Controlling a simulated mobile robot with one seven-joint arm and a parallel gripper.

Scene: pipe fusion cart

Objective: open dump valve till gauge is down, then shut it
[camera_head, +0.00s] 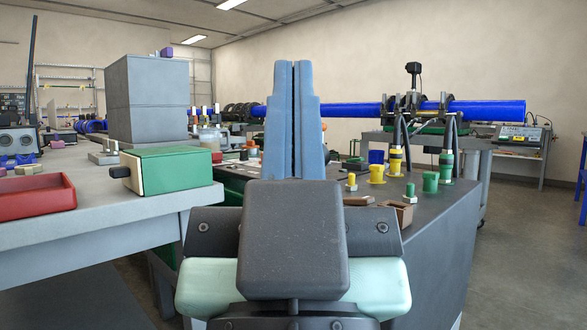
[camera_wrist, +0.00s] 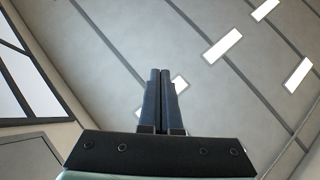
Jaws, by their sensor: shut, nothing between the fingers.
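My gripper (camera_head: 293,68) points straight up in the middle of the head view, its two blue fingers pressed together with nothing between them. In the wrist view the shut fingers (camera_wrist: 160,75) stand against the ceiling, and no cart or valve shows there. I cannot pick out the dump valve or its gauge for certain. The dark cart top (camera_head: 437,207) lies behind and to the right of my gripper. It carries yellow fittings (camera_head: 376,174) and green fittings (camera_head: 430,182). My gripper and wrist hide part of the cart, and my gripper touches nothing.
A grey bench (camera_head: 150,208) on the left holds a green box (camera_head: 172,170), a red tray (camera_head: 35,198) and a tall grey block (camera_head: 147,98). A blue pipe (camera_head: 487,110) lies clamped at the back. Floor (camera_head: 530,255) is clear at right.

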